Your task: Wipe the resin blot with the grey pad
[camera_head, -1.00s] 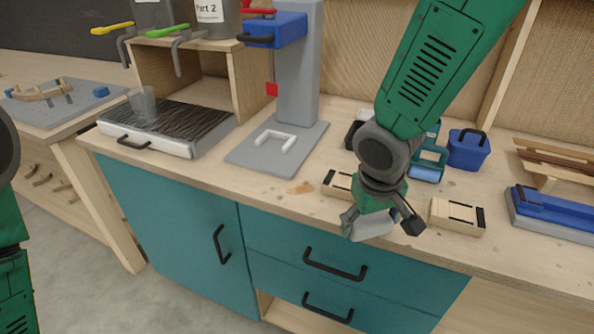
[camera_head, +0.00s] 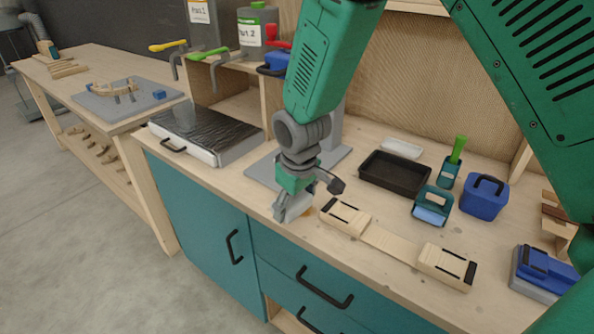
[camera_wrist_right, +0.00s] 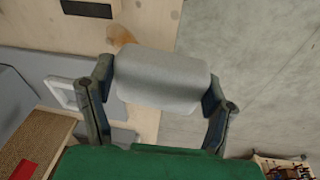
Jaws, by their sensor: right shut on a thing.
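The grey pad (camera_wrist_right: 160,78) is a light grey rounded block held between the two fingers of my right gripper (camera_wrist_right: 160,105) in the right wrist view. In the head view my right gripper (camera_head: 293,205) points down low over the front part of the bench, near its edge. The resin blot (camera_wrist_right: 121,35) is an orange-brown stain on the wood just beyond the pad in the wrist view. In the head view only a bit of the blot (camera_head: 309,212) shows beside the gripper. I cannot tell whether the pad touches the wood. My left gripper is not in view.
Two wooden blocks with a strip between them (camera_head: 390,243) lie right of the gripper. Behind are a black tray (camera_head: 394,174), a teal holder (camera_head: 432,206) and a blue bin (camera_head: 484,198). A grey press base (camera_head: 262,172) stands behind left. The bench front left of the gripper is clear.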

